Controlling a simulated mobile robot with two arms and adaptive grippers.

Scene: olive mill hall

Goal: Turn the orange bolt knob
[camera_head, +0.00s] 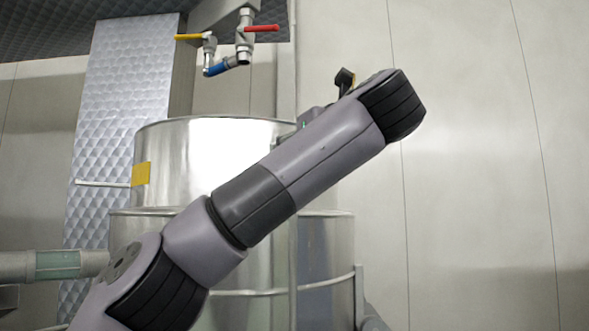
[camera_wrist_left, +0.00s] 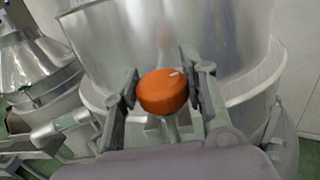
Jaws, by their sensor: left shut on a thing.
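The orange bolt knob (camera_wrist_left: 163,92) shows in the left wrist view, round, with a small white mark near its upper right edge. My left gripper (camera_wrist_left: 162,94) has a finger on each side of the knob and is shut on it. Below the knob a grey stem shows between the fingers. In the head view my left arm crosses in front of the steel tank, and the knob and the left gripper's fingertips are hidden behind it. My right gripper is in neither view.
A large steel tank (camera_head: 165,160) stands behind my arm, with a yellow label (camera_head: 141,174) on its side. Above hang valves with a yellow handle (camera_head: 188,37) and a red handle (camera_head: 262,28). A grey pipe (camera_head: 30,265) enters at left. The wall at right is clear.

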